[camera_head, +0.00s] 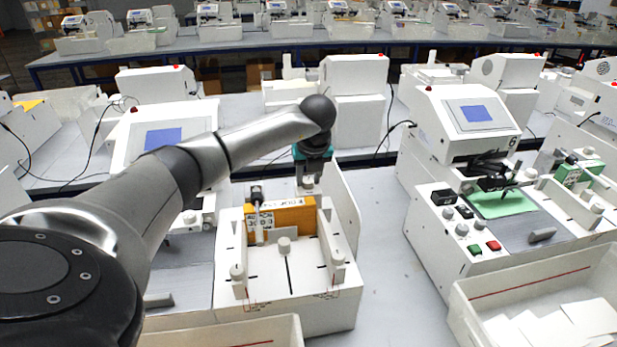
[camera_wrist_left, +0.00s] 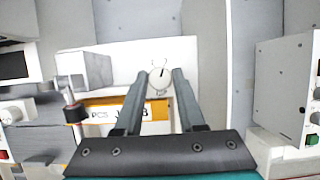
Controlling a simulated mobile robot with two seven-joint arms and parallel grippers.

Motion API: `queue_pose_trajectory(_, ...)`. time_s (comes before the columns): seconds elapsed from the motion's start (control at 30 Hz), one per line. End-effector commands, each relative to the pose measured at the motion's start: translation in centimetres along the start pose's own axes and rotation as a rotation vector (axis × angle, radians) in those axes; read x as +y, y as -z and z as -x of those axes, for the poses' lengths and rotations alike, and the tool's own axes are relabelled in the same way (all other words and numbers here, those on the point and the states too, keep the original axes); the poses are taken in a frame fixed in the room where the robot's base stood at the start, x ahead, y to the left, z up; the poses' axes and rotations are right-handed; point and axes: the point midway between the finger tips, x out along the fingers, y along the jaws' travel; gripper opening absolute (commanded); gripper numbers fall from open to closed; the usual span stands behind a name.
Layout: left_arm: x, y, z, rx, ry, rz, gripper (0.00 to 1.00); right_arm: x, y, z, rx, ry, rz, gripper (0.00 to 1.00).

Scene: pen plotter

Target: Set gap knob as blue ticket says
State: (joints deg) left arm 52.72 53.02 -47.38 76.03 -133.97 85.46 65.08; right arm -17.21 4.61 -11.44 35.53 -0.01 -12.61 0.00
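My left gripper (camera_head: 309,180) points down at the back of the near plotter's white side tray. In the wrist view the left gripper (camera_wrist_left: 160,80) has its two dark fingers spread, one on each side of a round white knob (camera_wrist_left: 159,78) with a black pointer mark. A gap shows between fingers and knob; I cannot tell its height above the knob. Tick marks show around the knob. I cannot tell for certain whether this is the gap knob. I make out no blue ticket. My right gripper is in neither view.
An orange block with printed labels (camera_head: 281,217) stands in front of the gripper; it also shows in the wrist view (camera_wrist_left: 158,127). White posts and a central knob (camera_head: 284,246) stand nearer. Another plotter (camera_head: 470,120) and a paper bin (camera_head: 545,300) are to the right, past bare table (camera_head: 385,240).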

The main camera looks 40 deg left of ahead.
Motion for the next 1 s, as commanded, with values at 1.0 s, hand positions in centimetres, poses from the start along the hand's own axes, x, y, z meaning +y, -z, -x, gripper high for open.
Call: queue_pose_trajectory(1.0, -0.1, -0.1, 9.3, -0.004, 0.005, -0.002, 0.67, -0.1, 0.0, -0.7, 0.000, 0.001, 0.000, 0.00)
